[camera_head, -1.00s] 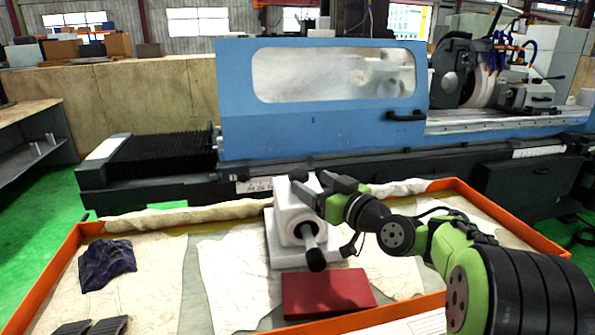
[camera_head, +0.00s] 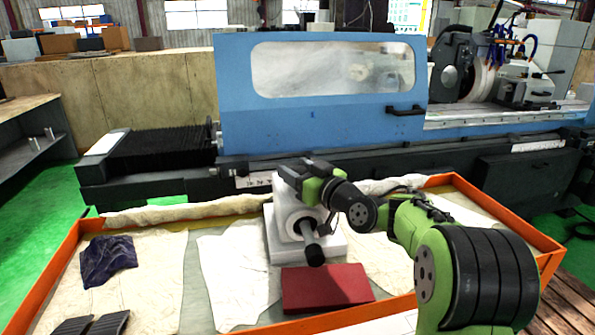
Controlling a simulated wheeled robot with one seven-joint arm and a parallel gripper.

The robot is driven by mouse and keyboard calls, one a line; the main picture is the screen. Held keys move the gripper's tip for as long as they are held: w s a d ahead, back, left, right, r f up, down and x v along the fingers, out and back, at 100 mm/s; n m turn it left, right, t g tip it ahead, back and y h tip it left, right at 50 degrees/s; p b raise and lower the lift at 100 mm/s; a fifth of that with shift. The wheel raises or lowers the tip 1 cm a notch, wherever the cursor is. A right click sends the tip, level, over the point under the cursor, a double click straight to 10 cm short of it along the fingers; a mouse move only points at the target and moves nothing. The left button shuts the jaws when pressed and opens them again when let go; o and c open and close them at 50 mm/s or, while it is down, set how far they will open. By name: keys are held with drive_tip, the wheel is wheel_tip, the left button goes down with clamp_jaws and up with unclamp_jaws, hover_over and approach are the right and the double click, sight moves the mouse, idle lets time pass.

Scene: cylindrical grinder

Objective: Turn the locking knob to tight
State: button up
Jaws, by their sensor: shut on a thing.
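A white tailstock-like housing (camera_head: 286,215) stands on a white base in the orange-rimmed tray. A dark shaft with a black end (camera_head: 314,254) sticks out of its front, towards me. My gripper (camera_head: 292,174) is at the top of the housing, reaching in from the right. It is shut on the locking knob there. The knob itself is hidden behind the dark fingers, so its turn angle does not show.
A red block (camera_head: 326,289) lies in front of the housing. The blue grinder (camera_head: 232,115) stands behind.

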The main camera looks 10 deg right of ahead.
drive_tip(key=shift+m+h, duration=0.3)
drive_tip(key=shift+h, duration=0.2)
drive_tip(key=h, duration=0.1)
drive_tip(key=m+t+h, duration=0.1)
drive_tip(key=m+h+b, duration=0.1)
drive_tip(key=shift+a+h, duration=0.25)
drive_tip(key=shift+h, duration=0.05)
drive_tip(key=m+h+b, duration=0.1)
drive_tip(key=m+h, duration=0.2)
drive_tip(key=h, duration=0.1)
drive_tip(key=shift+f+t, duration=0.1)
drive_tip(key=shift+t, duration=0.2)
drive_tip(key=m+h+b, duration=0.1)
drive_tip(key=m+h, duration=0.1)
drive_tip(key=h, duration=0.1)
drive_tip(key=shift+b, duration=0.3)
drive_tip(key=shift+d+m+g+h+b, duration=0.15)
drive_tip(key=shift+m+g+h+b, duration=0.4)
drive_tip(key=shift+h, duration=0.55)
drive_tip(key=shift+m, duration=0.25)
drive_tip(key=o, duration=1)
drive_tip(key=shift+c, duration=0.2)
